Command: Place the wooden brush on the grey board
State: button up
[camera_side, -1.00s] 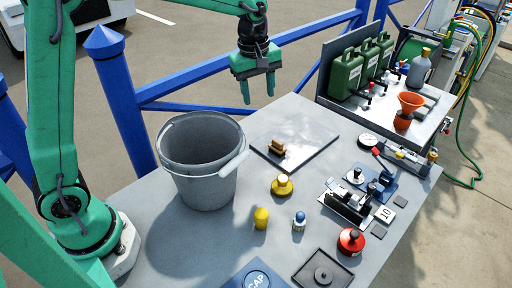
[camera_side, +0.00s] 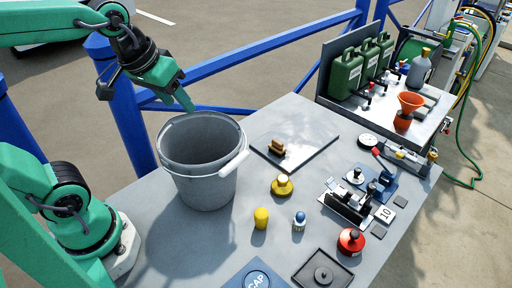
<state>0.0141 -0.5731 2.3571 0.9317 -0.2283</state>
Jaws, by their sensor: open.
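The wooden brush (camera_side: 277,147) is a small brown block lying on the grey board (camera_side: 309,150), near the board's left side. The board is a flat, light grey plate toward the back of the table. My gripper (camera_side: 186,103) is up above the back left of the grey bucket, well left of the board and apart from the brush. It is open and holds nothing that I can see.
A grey bucket (camera_side: 203,190) stands left of the board, below my gripper. Yellow knobs (camera_side: 282,187), a blue-capped piece (camera_side: 299,221), a red knob (camera_side: 351,241) and a metal fixture (camera_side: 347,202) stand nearer the front and right. A blue railing (camera_side: 270,55) runs behind.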

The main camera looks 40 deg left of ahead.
jog(key=shift+s+a+f+m+t, duration=0.15)
jog(key=shift+s+f+m, duration=0.2)
jog(key=shift+s, duration=0.3)
jog(key=shift+s+f+m+t, duration=0.1)
jog(key=shift+s+f+m, duration=0.1)
jog(key=shift+s+m, duration=0.35)
jog(key=shift+s+a+f+m+t, duration=0.15)
jog(key=shift+s+f+m, duration=0.15)
jog(key=shift+s, duration=0.4)
